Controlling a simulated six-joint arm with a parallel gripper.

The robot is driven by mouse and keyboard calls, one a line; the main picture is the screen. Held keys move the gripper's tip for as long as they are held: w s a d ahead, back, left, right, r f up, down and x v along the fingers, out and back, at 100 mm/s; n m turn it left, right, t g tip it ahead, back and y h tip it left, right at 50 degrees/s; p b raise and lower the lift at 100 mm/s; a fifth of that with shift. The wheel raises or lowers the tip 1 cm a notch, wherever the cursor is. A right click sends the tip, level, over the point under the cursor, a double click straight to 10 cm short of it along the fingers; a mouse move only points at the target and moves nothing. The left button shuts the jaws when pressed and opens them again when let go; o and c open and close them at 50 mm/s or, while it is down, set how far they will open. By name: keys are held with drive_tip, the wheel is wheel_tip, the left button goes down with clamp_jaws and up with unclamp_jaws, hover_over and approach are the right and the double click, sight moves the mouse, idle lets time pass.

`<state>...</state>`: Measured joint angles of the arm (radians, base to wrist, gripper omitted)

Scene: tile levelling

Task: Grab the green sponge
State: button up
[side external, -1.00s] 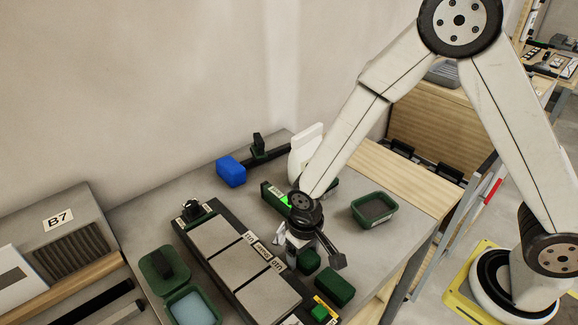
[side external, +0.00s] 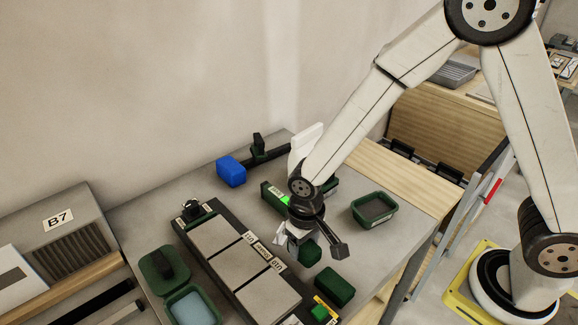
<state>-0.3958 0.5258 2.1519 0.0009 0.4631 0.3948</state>
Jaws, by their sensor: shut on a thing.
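The green sponge (side external: 311,252) is a dark green block below my wrist in the side view, right of the tile frame. My gripper (side external: 297,245) points down and is shut on it. The black wrist and a pale jaw hide part of the sponge and the grip. The sponge looks to be just above the grey bench, though the exact gap is hard to tell. A second dark green block (side external: 335,289) lies apart from it, nearer the camera.
The dark frame with grey tiles (side external: 243,262) lies just left of my gripper. A green tray (side external: 374,211) stands to the right, a blue block (side external: 231,171) at the back. A green tub with pale blue contents (side external: 193,308) is front left. Some bench between these is clear.

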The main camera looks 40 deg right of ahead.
drive_tip(key=shift+r, duration=3.55)
